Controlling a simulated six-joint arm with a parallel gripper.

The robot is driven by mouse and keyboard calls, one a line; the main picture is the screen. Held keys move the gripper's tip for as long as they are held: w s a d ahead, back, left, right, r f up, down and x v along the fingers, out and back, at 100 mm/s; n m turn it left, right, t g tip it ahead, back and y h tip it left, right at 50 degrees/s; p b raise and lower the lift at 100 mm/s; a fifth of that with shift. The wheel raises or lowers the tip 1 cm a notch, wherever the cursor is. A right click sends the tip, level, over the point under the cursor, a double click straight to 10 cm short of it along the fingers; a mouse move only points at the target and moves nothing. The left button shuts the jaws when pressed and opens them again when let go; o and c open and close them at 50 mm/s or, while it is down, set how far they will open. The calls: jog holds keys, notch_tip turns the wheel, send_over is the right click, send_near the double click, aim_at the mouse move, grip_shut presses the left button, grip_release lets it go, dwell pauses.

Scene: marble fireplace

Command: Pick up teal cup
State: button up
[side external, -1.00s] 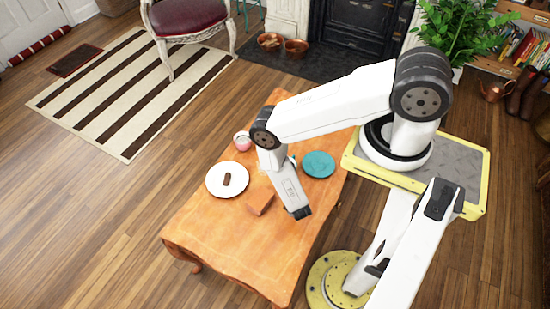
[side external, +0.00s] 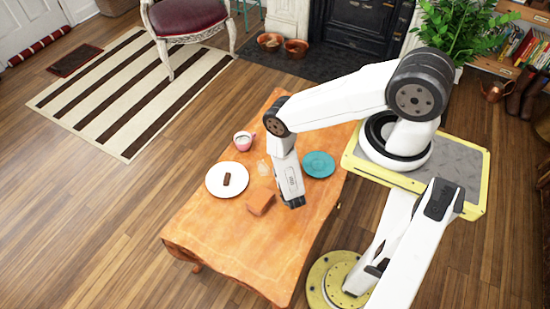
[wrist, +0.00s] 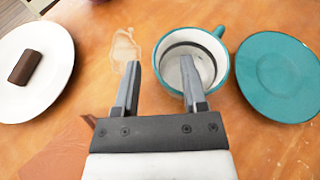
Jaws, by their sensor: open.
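The teal cup (wrist: 172,68) stands upright in the wrist view, its pale inside showing and its handle toward the upper right. In the side view my arm hides it. My gripper (wrist: 160,63) is open and empty above the table; it also shows in the side view (side external: 294,203). In the wrist view the right finger overlaps the cup's opening and the left finger is outside, left of the rim. I cannot tell how far above the cup the fingers are. A teal saucer (wrist: 280,78) lies right of the cup, also in the side view (side external: 318,164).
A white plate (wrist: 22,103) holds a dark brown bar (wrist: 25,67). A clear glass-like item (wrist: 124,48) lies left of the cup. A brown block (side external: 261,201) and a pink cup (side external: 243,141) are on the wooden table (side external: 235,250). The table's near part is clear.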

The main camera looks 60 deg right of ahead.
dwell(0.4)
grip_shut()
jog(key=shift+s, duration=0.1)
